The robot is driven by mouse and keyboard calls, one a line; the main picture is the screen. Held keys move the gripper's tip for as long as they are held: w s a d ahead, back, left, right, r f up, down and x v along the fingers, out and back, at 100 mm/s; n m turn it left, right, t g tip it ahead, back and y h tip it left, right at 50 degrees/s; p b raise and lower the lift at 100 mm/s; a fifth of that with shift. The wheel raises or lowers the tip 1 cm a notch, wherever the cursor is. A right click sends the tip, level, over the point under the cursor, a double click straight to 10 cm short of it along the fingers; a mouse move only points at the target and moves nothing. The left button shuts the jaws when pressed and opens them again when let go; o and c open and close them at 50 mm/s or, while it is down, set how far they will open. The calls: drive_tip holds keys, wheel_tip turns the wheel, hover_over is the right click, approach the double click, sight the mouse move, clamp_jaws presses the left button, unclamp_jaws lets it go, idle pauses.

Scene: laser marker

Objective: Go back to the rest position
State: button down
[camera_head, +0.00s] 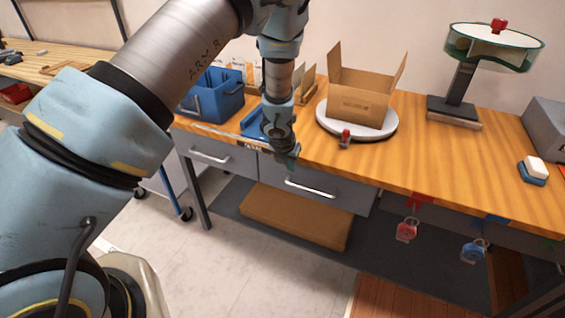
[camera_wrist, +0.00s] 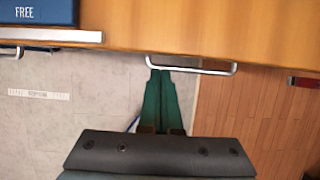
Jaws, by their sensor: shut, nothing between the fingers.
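My gripper (camera_head: 290,162) hangs at the end of my arm, pointing down, just in front of the wooden workbench's front edge in the head view. In the wrist view its green fingers (camera_wrist: 161,75) are together, with nothing between them. Their tips appear close to a silver drawer handle (camera_wrist: 190,65); I cannot tell whether they touch it. The same kind of handle shows in the head view (camera_head: 310,188), on a grey drawer below the bench top.
On the workbench (camera_head: 430,165) stand a blue bin (camera_head: 222,100), an open cardboard box (camera_head: 357,102) on a round white plate (camera_head: 327,124), and a small red-topped item (camera_head: 345,139). A stand with a round glass-sided top (camera_head: 493,45) is farther right. Tags hang from the front edge. The floor in front is clear.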

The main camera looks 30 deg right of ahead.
drive_tip(key=w+a+r+n+t+y+b, duration=0.1)
drive_tip(key=w+a+r+n, duration=0.3)
drive_tip(key=a+n, duration=0.35)
drive_tip(key=w+a+r+n+y, duration=0.1)
drive_tip(key=w+a+r+n, duration=0.2)
drive_tip(key=a+r+n, duration=0.4)
drive_tip(key=w+a+r+n+t+b, duration=0.1)
drive_tip(key=w+a+r+n, duration=0.1)
drive_tip(key=w+a+n, duration=0.35)
drive_tip(key=s+a+r+n+g, duration=0.1)
drive_tip(key=s+a+r+n, duration=0.1)
drive_tip(key=s+a+n, duration=0.3)
drive_tip(key=s+a+r+n+g+y+b, duration=0.1)
drive_tip(key=s+a+r+n, duration=0.2)
drive_tip(key=a+n, duration=0.8)
drive_tip(key=s+a+r+n, duration=0.3)
drive_tip(key=s+a+n, duration=0.3)
drive_tip(key=a+n, duration=0.3)
drive_tip(key=shift+s+n+g, duration=0.35)
drive_tip(key=shift+n+g, duration=0.05)
drive_tip(key=shift+n, duration=0.2)
drive_tip(key=shift+a, duration=0.1)
